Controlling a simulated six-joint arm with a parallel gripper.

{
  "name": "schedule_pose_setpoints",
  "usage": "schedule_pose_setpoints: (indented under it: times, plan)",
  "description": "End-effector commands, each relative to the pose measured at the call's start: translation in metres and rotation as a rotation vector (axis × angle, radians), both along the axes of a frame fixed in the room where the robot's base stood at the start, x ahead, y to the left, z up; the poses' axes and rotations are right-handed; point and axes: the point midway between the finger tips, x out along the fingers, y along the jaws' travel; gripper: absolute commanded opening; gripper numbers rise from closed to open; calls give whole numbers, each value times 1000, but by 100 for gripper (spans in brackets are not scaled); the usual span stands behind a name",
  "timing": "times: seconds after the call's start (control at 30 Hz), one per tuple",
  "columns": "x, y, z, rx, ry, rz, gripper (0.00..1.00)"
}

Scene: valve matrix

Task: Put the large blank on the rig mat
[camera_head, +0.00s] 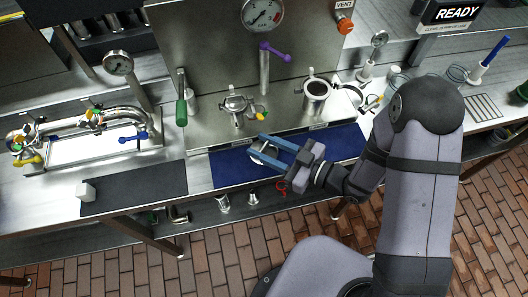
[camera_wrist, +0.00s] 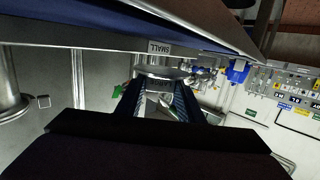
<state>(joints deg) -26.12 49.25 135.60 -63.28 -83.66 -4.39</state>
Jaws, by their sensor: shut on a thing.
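My gripper (camera_head: 257,146) has blue fingers and is over the blue mat (camera_head: 228,170) at the front of the steel bench. It is shut on a round, silvery metal disc, which looks like the blank (camera_head: 265,153); the fingers partly hide it. In the wrist view the disc (camera_wrist: 162,72) lies between the fingertips (camera_wrist: 160,88). Whether the disc touches the mat, and whether it is the large blank, I cannot tell. A label reading "SMALL" (camera_wrist: 159,47) shows just beyond the disc in the wrist view. No mat is visibly marked as the rig mat.
Behind the blue mat stand a clamp fitting (camera_head: 238,108), an open metal cup (camera_head: 316,92), a purple-handled valve (camera_head: 265,65) and a green-handled valve (camera_head: 181,105). Metal parts (camera_head: 223,202) sit on the lower shelf.

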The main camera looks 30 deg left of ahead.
Motion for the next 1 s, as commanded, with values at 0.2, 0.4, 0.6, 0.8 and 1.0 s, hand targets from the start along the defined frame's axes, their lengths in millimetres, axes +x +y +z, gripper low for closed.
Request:
schedule_pose_setpoints:
  times: [0.2, 0.4, 0.6, 0.8, 1.0]
  plan:
    - [0, 0, -21, 0, 4, -1, 8]
    - [0, 0, -35, 0, 1, 0, 8]
    - [0, 0, -36, 1, 0, 0, 8]
    - [0, 0, -39, 1, 1, 0, 8]
    - [0, 0, -39, 0, 1, 0, 53]
